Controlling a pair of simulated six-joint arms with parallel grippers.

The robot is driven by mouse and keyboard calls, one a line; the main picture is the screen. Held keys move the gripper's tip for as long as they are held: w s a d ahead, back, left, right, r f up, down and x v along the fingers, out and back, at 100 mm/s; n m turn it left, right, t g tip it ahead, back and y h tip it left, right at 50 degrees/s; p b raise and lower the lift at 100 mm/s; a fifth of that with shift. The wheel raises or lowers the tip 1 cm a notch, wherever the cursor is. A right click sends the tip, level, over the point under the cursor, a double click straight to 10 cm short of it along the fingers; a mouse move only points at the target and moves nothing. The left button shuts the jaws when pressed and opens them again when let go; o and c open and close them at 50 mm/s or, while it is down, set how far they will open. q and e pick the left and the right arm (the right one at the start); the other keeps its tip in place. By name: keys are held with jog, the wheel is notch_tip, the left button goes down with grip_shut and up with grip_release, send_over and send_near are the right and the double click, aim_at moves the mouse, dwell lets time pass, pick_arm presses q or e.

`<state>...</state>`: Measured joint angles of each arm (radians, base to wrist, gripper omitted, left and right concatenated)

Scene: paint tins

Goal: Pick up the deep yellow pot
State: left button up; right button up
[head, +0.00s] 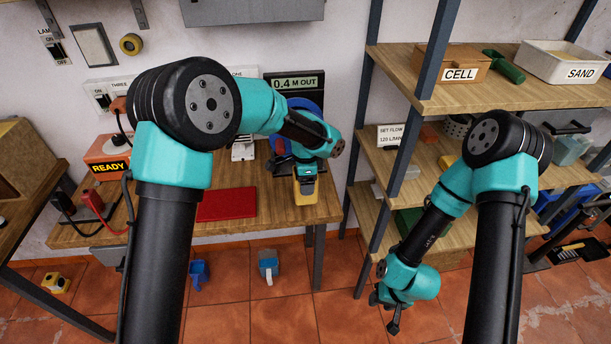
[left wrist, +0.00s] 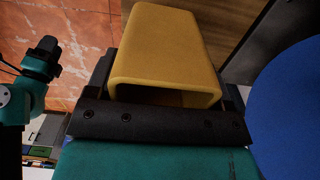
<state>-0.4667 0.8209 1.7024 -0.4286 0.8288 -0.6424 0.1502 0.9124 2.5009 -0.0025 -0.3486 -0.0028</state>
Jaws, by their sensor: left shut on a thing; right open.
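The deep yellow pot (head: 306,196) shows below my left gripper (head: 305,183) in the head view, over the right part of the wooden bench. In the left wrist view, the pot (left wrist: 165,45) fills the space between the jaws, and the left gripper (left wrist: 165,85) is shut on it. The gripper hides part of the pot in the head view. I cannot tell whether the pot touches the bench top. My right gripper (head: 389,312) is open and empty, hanging low over the tiled floor in front of the shelves.
A red mat (head: 227,204) lies on the bench (head: 262,209) left of the pot. A blue round thing (head: 312,106) stands behind my left gripper. Shelves (head: 437,104) stand to the right. Two blue containers, one (head: 199,274) left of the other (head: 268,268), are on the floor.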

pick_arm(q)
jog(key=s+r, duration=0.1)
jog(key=s, duration=1.1)
jog(key=shift+s, duration=0.35)
